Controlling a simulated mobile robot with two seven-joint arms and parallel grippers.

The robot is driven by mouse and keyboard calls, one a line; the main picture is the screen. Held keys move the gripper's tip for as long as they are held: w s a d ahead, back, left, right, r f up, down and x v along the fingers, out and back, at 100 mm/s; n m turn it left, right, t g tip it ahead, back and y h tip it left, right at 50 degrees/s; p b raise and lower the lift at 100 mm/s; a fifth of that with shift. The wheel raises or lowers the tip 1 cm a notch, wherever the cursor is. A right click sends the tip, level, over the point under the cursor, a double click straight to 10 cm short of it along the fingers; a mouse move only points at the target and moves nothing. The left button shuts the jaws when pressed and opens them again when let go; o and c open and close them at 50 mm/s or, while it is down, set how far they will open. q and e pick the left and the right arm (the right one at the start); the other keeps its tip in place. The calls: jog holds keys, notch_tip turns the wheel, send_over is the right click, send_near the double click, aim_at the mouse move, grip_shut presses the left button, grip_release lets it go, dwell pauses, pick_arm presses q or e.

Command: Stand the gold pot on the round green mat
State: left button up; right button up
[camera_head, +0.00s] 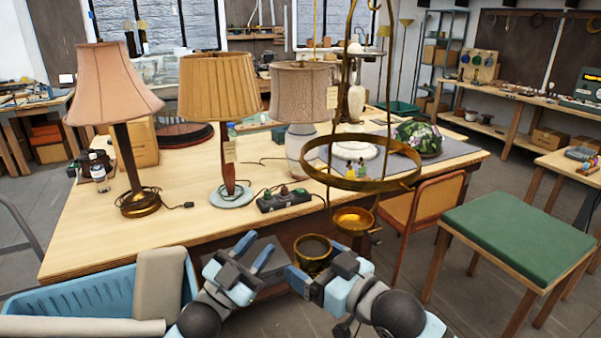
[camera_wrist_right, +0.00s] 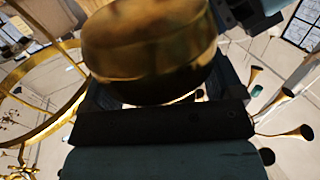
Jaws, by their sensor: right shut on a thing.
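The gold pot (camera_head: 313,247) is in the head view, low in the middle, in front of the table's near edge. Its open mouth faces up. My right gripper (camera_head: 318,270) is shut on it; the pot fills the top of the right wrist view (camera_wrist_right: 150,45) above the dark jaw. My left gripper (camera_head: 261,243) is just to the left of the pot, its two blue fingers apart with nothing between them. I cannot make out a round green mat in either view.
A hanging brass ring (camera_head: 360,184) with a gold bowl (camera_head: 353,219) is close behind the pot. Lamps, a power strip (camera_head: 284,199) and a grey work mat (camera_head: 455,148) occupy the table (camera_head: 130,232). A green-topped stool (camera_head: 518,240) stands right; a blue crate (camera_head: 85,308) is left.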

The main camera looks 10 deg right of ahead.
pick_arm(q)
jog(key=s+d+r+m+g+h, duration=0.2)
jog(key=d+r+m+g+h, duration=0.15)
jog(key=r+m+g, duration=0.45)
jog(key=s+d+r+m+g+h, duration=0.2)
jog(key=d+r+m+g, duration=0.35)
jog(key=m+g, duration=0.4)
jog(key=s+d+r+m+g+y, duration=0.2)
jog(key=s+d+m+g+y, duration=0.15)
jog(key=m+g, duration=0.25)
jog(key=m+t+y, duration=0.4)
jog(key=t+y, duration=0.4)
jog(key=y, duration=1.3)
send_near(301, 247)
notch_tip(301, 247, down, 8)
jog(key=shift+w+a+r, duration=0.1)
jog(key=shift+a+r, duration=0.05)
